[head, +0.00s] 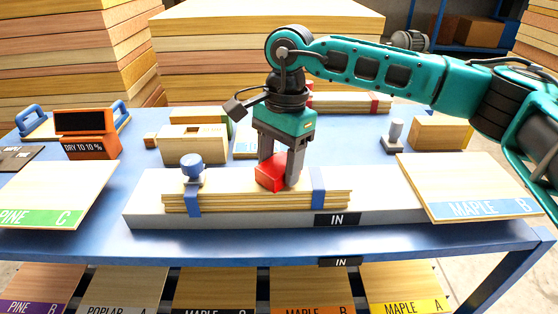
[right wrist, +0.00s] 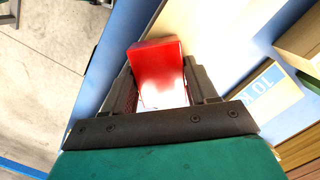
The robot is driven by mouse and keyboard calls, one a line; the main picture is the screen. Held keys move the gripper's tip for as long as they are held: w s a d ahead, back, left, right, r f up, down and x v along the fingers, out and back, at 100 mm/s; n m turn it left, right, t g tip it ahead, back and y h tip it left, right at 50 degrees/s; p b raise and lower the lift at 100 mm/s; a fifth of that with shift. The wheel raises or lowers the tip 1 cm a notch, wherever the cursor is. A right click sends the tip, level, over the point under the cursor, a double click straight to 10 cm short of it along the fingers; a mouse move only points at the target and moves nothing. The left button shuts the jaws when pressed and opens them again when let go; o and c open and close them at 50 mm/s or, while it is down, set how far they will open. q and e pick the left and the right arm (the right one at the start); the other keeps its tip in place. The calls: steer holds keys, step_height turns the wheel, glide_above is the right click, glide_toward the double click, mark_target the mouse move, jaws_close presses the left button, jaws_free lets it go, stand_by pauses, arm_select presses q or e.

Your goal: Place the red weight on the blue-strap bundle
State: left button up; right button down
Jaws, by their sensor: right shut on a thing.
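The red weight (head: 270,172) is a red block between the fingers of my right gripper (head: 279,172), which is shut on it. It also shows in the right wrist view (right wrist: 158,75) between the two dark fingers (right wrist: 160,90). The blue-strap bundle (head: 250,199) is a stack of thin veneer sheets with two blue straps, lying on the grey tray marked IN. The weight is over the middle of the bundle, at or just above its top; I cannot tell whether it touches. My left gripper is not in view.
A blue knobbed weight (head: 192,167) stands on the bundle's left end. A MAPLE B board (head: 470,188) lies at the right, a PINE C board (head: 55,192) at the left. An orange meter (head: 87,134), wooden blocks (head: 193,144) and a grey knobbed piece (head: 394,136) stand behind.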

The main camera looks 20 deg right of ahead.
mark_target(284, 160)
steer(key=c, duration=0.8)
jaws_free()
steer(key=shift+f, duration=0.2)
steer(key=o, duration=0.5)
steer(key=shift+r, duration=0.1)
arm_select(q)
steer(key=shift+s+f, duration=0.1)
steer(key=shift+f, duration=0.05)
arm_select(e)
steer(key=shift+r, duration=0.25)
arm_select(q)
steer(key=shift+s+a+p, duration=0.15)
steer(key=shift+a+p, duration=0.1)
steer(key=shift+p, duration=0.2)
arm_select(e)
steer(key=r, duration=0.8)
steer(key=d+r, duration=0.1)
steer(key=r, duration=0.2)
steer(key=shift+w+d+r, duration=0.1)
steer(key=shift+w+r, duration=0.25)
steer(key=shift+r, duration=0.05)
